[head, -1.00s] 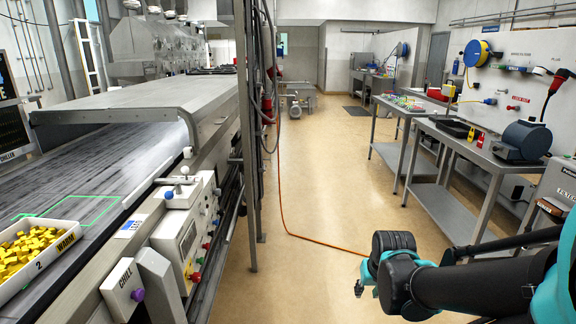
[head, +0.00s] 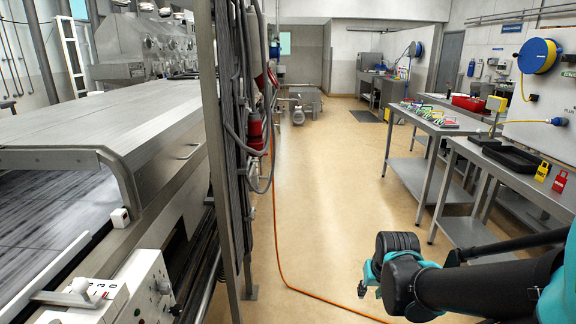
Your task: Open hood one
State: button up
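A long grey metal cover (head: 105,112) spans the conveyor at the left. A small bar handle (head: 188,151) shows on its side. Further back at the left stand shiny metal hoods (head: 150,38). I see no readable label telling which one is hood one. My gripper (head: 366,286) hangs over the floor at the lower right, well apart from the cover and the hoods. Its fingers are small and partly hidden by my own arm, so I cannot tell whether they are open or shut.
A grey post with hoses and red plugs (head: 256,130) stands beside the cover. An orange cable (head: 277,230) runs along the open aisle floor (head: 325,170). Metal benches (head: 420,160) line the right. A control box (head: 148,288) is at the lower left.

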aim_at(154, 135)
jog(key=i, duration=1.85)
